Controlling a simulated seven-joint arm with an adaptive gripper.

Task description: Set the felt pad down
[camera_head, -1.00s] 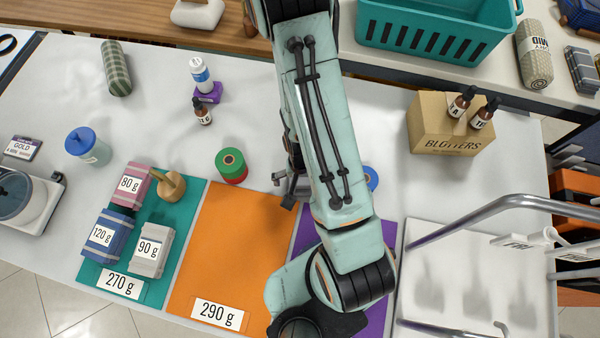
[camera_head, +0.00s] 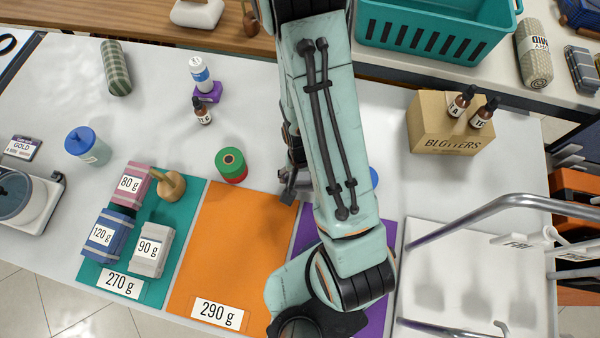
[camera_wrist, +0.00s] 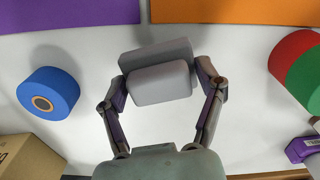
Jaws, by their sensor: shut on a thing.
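The felt pad (camera_wrist: 160,82) looks like a grey block with a thicker, rounded front part, in the middle of the wrist view. My gripper (camera_wrist: 162,88) is shut on it, one finger at each side. The pad is over the white table, near the gap between the purple mat (camera_wrist: 70,14) and the orange mat (camera_wrist: 230,10). I cannot tell whether it touches the table. In the head view my arm hides most of the gripper (camera_head: 291,188) and the pad, just behind the orange mat's right back corner.
A blue roll (camera_wrist: 48,94) stands left of the pad in the wrist view, and a red and green roll (camera_wrist: 304,70) stands right. A cardboard box (camera_head: 440,125) stands back right. A teal mat (camera_head: 185,205) holds weighted bundles. The orange mat's surface is bare except its label.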

